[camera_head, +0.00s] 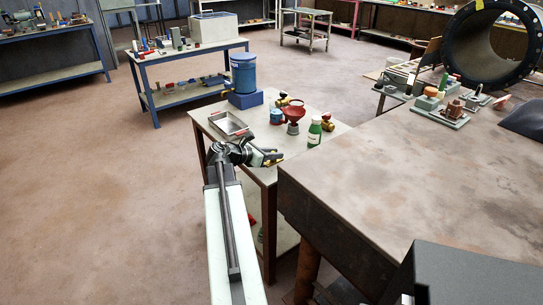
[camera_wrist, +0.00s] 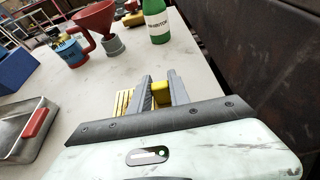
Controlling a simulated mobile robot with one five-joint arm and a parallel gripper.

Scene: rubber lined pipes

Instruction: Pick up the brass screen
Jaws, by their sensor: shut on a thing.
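My gripper (camera_wrist: 161,85) is shut on the brass screen (camera_wrist: 123,102), a yellow, ribbed piece. In the wrist view the screen shows to the left of the fingers and between them; the rest of it is hidden behind the fingers. In the head view my gripper (camera_head: 275,157) is over the near edge of the small pale table (camera_head: 250,150), with a bit of yellow at its tips. I cannot tell whether the screen still touches the table top.
A metal tray (camera_head: 229,123) stands left of my gripper. A blue drum (camera_head: 244,74) is at the back. A large brown-topped bench (camera_head: 420,180) stands close on the right.

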